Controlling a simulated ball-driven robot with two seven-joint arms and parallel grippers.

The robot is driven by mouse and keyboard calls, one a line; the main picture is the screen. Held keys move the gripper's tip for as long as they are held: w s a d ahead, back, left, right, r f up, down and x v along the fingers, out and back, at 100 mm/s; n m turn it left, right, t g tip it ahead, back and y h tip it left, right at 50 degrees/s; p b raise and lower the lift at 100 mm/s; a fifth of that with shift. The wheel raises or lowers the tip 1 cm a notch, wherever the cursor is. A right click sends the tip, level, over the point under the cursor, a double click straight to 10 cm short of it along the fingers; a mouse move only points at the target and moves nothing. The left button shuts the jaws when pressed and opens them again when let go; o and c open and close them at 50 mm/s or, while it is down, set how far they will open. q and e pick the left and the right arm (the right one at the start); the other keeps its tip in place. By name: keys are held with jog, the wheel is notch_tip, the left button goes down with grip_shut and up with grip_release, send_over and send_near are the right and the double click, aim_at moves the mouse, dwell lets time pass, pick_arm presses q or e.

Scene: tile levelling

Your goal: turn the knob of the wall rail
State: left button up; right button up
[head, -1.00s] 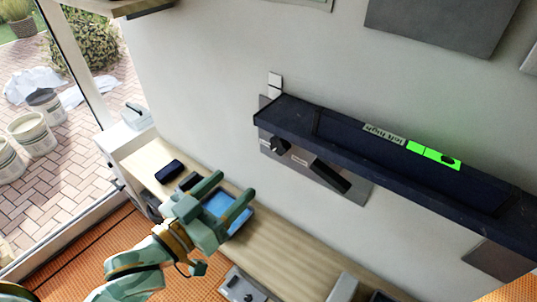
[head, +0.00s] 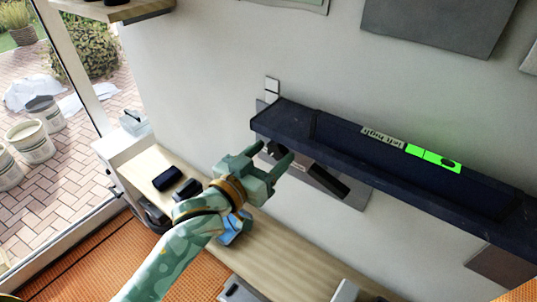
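The wall rail (head: 330,136) is a long dark blue bar on the grey wall, sloping down to the right. On it are a small label and a bright green level window (head: 432,158) with a dark bubble near its right end. The label's text is small; it seems to read "left high". A black knob (head: 270,149) sits on a grey plate under the rail's left end, partly hidden. My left gripper (head: 274,153) is open, its two green fingers pointing at the knob, one on each side in the picture. I cannot tell whether they touch it. My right gripper is not in view.
A black bar-shaped handle (head: 329,181) is on the same plate, right of the knob. Below is a wooden bench (head: 275,250) with a dark box (head: 167,178) and a blue item (head: 236,228) partly behind my arm. Grey tiles hang on the wall above the rail.

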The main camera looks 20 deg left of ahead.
pick_arm(q)
jog(key=c, duration=0.9)
jog(key=shift+o, duration=0.2)
jog(key=m+p, duration=0.3)
jog(key=shift+r, duration=0.3)
jog(key=shift+f+m+p, duration=0.2)
jog(key=shift+m+p, duration=0.2)
jog(key=shift+m, duration=0.6)
jog(key=shift+d+f, duration=0.1)
jog(key=o, duration=1)
jog(key=shift+c, duration=0.2)
jog(key=b+v, duration=0.1)
jog(key=v, duration=1.5)
jog(key=shift+s, duration=0.2)
